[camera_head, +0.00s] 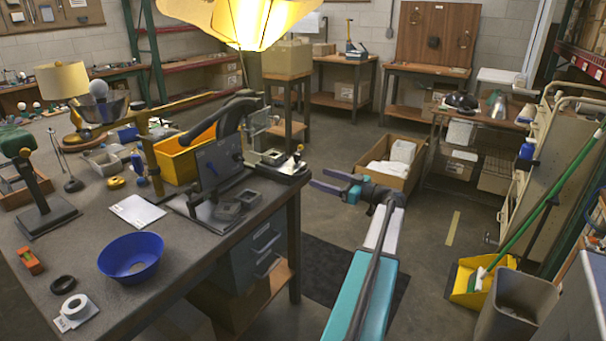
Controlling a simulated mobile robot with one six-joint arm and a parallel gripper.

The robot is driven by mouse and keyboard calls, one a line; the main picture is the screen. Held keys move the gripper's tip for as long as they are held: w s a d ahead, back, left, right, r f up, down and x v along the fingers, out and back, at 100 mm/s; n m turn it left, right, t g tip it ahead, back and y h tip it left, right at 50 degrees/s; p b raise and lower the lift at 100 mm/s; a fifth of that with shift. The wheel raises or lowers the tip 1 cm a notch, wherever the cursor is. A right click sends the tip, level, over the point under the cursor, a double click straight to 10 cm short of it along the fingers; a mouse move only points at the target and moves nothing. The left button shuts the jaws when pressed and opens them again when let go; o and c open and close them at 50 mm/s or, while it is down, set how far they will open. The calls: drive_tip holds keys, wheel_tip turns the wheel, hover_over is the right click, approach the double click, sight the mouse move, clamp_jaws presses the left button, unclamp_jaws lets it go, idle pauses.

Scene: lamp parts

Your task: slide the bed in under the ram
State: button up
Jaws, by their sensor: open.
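My gripper (324,182) is open, with purple fingers pointing left. It is empty, over the floor to the right of the workbench and apart from everything on it. A dark press-like machine (216,166) with a curved black lever stands near the bench's right edge. Its tall dark plate hides much behind it, and I cannot make out a ram for sure. Small dark grey blocks (228,211) sit at its foot; I cannot tell whether one is the bed. A smaller device (284,168) with a dark base stands behind it, on the gripper's side.
The bench (185,251) also holds a yellow bin (188,157), a blue bowl (131,257) and white paper (137,211). A lit yellow lamp shade (250,22) hangs above. A carton (391,168) stands on the floor behind my gripper. A yellow dustpan (478,283) is at right.

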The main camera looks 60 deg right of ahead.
sight(305, 171)
drive_tip(key=w+p, duration=0.1)
drive_tip(key=w, duration=0.7)
drive_tip(key=shift+w, duration=0.1)
drive_tip(key=c, duration=1.3)
drive_tip(key=shift+o, duration=0.2)
drive_tip(key=shift+d+f, duration=0.1)
drive_tip(key=shift+d+b, duration=0.1)
drive_tip(key=shift+b, duration=0.3)
